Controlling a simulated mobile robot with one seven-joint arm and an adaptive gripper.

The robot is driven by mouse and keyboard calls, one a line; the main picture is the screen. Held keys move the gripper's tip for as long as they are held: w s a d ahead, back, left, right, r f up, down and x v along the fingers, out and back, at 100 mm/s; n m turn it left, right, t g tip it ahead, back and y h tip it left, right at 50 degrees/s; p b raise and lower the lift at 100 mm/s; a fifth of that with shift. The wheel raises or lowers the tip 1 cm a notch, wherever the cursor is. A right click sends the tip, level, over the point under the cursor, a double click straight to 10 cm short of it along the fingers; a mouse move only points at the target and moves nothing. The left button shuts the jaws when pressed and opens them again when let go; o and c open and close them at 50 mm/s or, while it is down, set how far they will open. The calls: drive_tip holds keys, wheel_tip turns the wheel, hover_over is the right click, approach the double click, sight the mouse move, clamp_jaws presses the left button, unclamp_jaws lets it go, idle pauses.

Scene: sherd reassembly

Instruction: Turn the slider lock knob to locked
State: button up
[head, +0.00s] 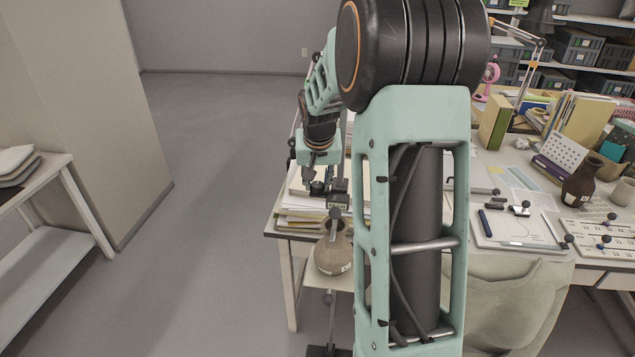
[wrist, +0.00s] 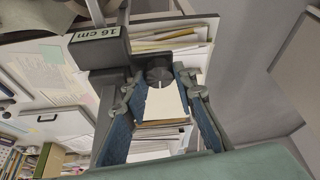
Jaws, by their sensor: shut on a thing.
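The slider lock knob (wrist: 158,75) is a dark round knob with a pale mark, on the side of a dark slider block (wrist: 103,48) labelled "16 cm". The slider block sits on an upright post and also shows in the head view (head: 338,202). My gripper (wrist: 160,83) has its two blue-padded fingers either side of the knob, their tips closed on it. In the head view my gripper (head: 318,185) is beside the slider, and the knob is hard to make out there. The knob's lock state cannot be read.
A brown round pot (head: 333,257) stands below the slider on a small platform. Paper stacks (head: 298,216) lie behind on the desk corner. A dark jar (head: 581,181), a board with tools (head: 515,227) and books (head: 495,122) are on the right. Open floor lies left.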

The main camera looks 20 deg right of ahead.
drive_tip(key=shift+f, duration=0.1)
drive_tip(key=m+h+b, duration=0.1)
drive_tip(key=m+b, duration=0.2)
drive_tip(key=shift+w+a+f+g, duration=0.1)
drive_tip(key=shift+a+g, duration=0.05)
drive_tip(key=shift+g, duration=0.15)
drive_tip(key=m, duration=0.2)
drive_tip(key=m+g+h, duration=0.1)
drive_tip(key=m, duration=0.2)
drive_tip(key=shift+w+r+g+b, duration=0.1)
drive_tip(key=shift+r+g+b, duration=0.1)
drive_tip(key=shift+g+b, duration=0.15)
drive_tip(key=m+g+p, duration=0.1)
drive_tip(key=m, duration=0.1)
drive_tip(key=m+g, duration=0.1)
drive_tip(key=m, duration=0.2)
drive_tip(key=shift+w+r+h+p, duration=0.1)
drive_tip(key=shift+h+p, duration=0.3)
drive_tip(key=shift+m+g+p, duration=0.75)
drive_tip(key=shift+m+p, duration=0.5)
drive_tip(key=shift+m, duration=0.95)
drive_tip(key=shift+y, duration=0.3)
drive_tip(key=o, duration=0.9)
